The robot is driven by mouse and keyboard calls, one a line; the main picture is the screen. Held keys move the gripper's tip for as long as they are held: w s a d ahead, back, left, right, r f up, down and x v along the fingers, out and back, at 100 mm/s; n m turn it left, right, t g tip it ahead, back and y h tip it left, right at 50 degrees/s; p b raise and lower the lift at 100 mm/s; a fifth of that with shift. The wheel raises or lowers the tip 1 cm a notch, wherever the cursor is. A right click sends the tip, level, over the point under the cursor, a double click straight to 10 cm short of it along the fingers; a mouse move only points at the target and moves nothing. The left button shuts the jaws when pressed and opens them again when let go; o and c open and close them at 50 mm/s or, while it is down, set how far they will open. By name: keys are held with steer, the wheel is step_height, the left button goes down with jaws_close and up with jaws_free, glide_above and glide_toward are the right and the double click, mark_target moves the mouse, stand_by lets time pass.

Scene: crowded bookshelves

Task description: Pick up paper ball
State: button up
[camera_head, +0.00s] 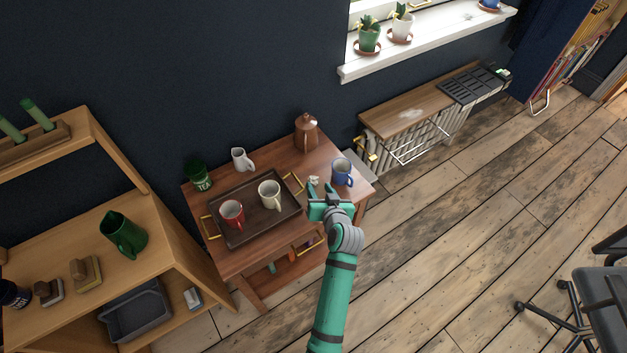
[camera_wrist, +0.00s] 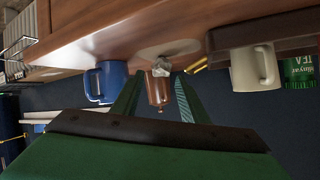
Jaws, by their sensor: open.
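The paper ball (camera_head: 313,180) is a small crumpled white lump on the wooden side table (camera_head: 240,262), between the tray and the blue mug. My gripper (camera_head: 321,189) is open and empty, just on the near side of the ball. In the wrist view, which is upside down, the paper ball (camera_wrist: 161,67) shows between the two green fingertips of my gripper (camera_wrist: 158,80), a little beyond them. Whether a finger touches it cannot be told.
A blue mug (camera_head: 342,173) stands close right of my gripper. A dark tray (camera_head: 238,238) with a red mug (camera_head: 231,214) and a cream mug (camera_head: 269,194) is at left. A brown pot (camera_head: 306,132), a white jug (camera_head: 241,159) and a green tea tin (camera_head: 198,177) stand behind.

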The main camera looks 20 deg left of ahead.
mark_target(315, 182)
steer(key=x, duration=0.5)
steer(key=shift+s, duration=0.1)
steer(key=shift+a, duration=0.1)
steer(key=c, duration=0.8)
steer(key=shift+c, duration=0.2)
